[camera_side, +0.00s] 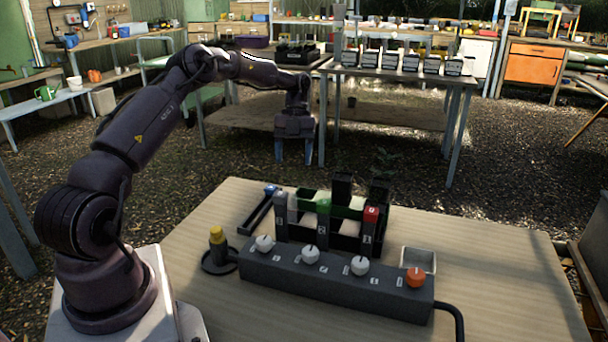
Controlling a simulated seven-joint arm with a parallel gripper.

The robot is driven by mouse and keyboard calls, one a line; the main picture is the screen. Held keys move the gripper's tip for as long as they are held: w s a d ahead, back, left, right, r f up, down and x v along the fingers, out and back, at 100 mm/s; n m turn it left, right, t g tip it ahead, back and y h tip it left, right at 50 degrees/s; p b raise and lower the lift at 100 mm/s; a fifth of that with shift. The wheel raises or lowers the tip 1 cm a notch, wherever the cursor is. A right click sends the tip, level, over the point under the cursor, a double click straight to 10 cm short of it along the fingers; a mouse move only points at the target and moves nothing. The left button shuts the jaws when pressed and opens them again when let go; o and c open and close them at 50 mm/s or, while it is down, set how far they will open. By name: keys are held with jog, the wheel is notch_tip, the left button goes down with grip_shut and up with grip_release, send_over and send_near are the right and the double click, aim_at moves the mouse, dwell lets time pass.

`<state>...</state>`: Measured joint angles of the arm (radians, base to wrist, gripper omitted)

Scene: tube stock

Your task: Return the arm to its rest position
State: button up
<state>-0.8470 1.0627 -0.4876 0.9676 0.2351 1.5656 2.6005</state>
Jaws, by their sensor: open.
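My gripper (294,150) hangs at the end of my purple arm, pointing down with its two fingers apart. Nothing shows between the fingers. In the picture it appears above and beyond the far edge of the wooden table (480,275), well clear of the things on it. The lower parts of the tubes are partly hidden by the rack and the box in front.
A dark box (335,283) with white knobs and one orange knob stands in front of the rack, its cable running right. A yellow-topped item (217,240) stands on a round black base at left. A small tray (418,260) sits at right. The table's right side is clear.

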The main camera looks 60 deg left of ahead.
jog(key=s+d+r+n+t+y, duration=0.1)
jog(key=s+d+r+n+y, duration=0.2)
jog(key=d+n, duration=0.5)
jog(key=s+d+r+n, duration=0.2)
jog(key=d+r+n, duration=0.3)
jog(key=n, duration=0.6)
jog(key=s+d+r+n+t, duration=0.2)
jog(key=s+d+r+t, duration=0.1)
jog(key=s+d+r, duration=0.2)
jog(key=s+d+r+n+t+y, duration=0.1)
jog(key=s+d+r+n+t, duration=0.2)
jog(key=s+d, duration=0.5)
jog(key=s+r+t, duration=0.1)
jog(key=s, duration=0.2)
jog(key=shift+s+d+r, duration=0.25)
jog(key=shift+d+r, duration=0.1)
jog(key=shift+d, duration=0.05)
jog(key=shift+c, duration=0.2)
